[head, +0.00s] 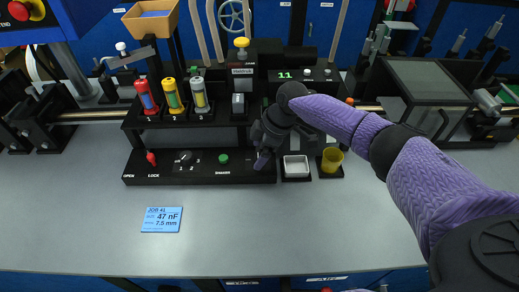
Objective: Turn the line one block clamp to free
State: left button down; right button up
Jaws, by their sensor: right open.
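My right arm comes in from the right, and my right gripper (266,150) points down at the right end of a black control panel (200,178). The gripper is open, with nothing seen between its fingers; the arm partly hides them. The panel carries a red lever (151,158) between the words OPEN and LOCK, a black knob (185,157) with numbers around it, and a green button (223,159). I cannot make out which part is the line one block clamp, or a "free" mark. My left gripper is not in view.
Red, yellow and pale cylinders (173,96) stand in a rack behind the panel. A blue job card (162,219) lies in front. The front bench (270,240) is largely clear.

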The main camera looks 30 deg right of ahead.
grip_shut()
jog(key=shift+r+m+p, duration=0.2)
jog(key=shift+m+p, duration=0.3)
jog(key=shift+p, duration=0.3)
jog(key=m+t+h+p, duration=0.1)
jog(key=m+p, duration=0.2)
jog(key=p, duration=0.1)
jog(key=m+t+h+p, duration=0.1)
jog(key=m+p, duration=0.2)
jog(key=shift+s+a+r+m+p, duration=0.1)
jog(key=shift+a+m+p, duration=0.05)
jog(key=shift+m+p, duration=0.25)
jog(key=shift+m+h+p, duration=0.3)
jog(key=shift+m+p, duration=0.4)
jog(key=shift+m, duration=0.2)
jog(key=m+h+p, duration=0.1)
jog(key=m, duration=0.1)
jog(key=shift+m+t+p, duration=0.3)
jog(key=shift+p, duration=0.05)
jog(key=shift+a+f+m+h+p, duration=0.1)
jog(key=shift+f+m+h+p, duration=0.2)
jog(key=shift+m, duration=0.6)
jog(key=shift+r+m+h, duration=0.1)
jog(key=shift+m+h, duration=0.3)
jog(key=shift+m, duration=0.4)
jog(key=shift+m+h, duration=0.4)
jog(key=shift+m, duration=0.7)
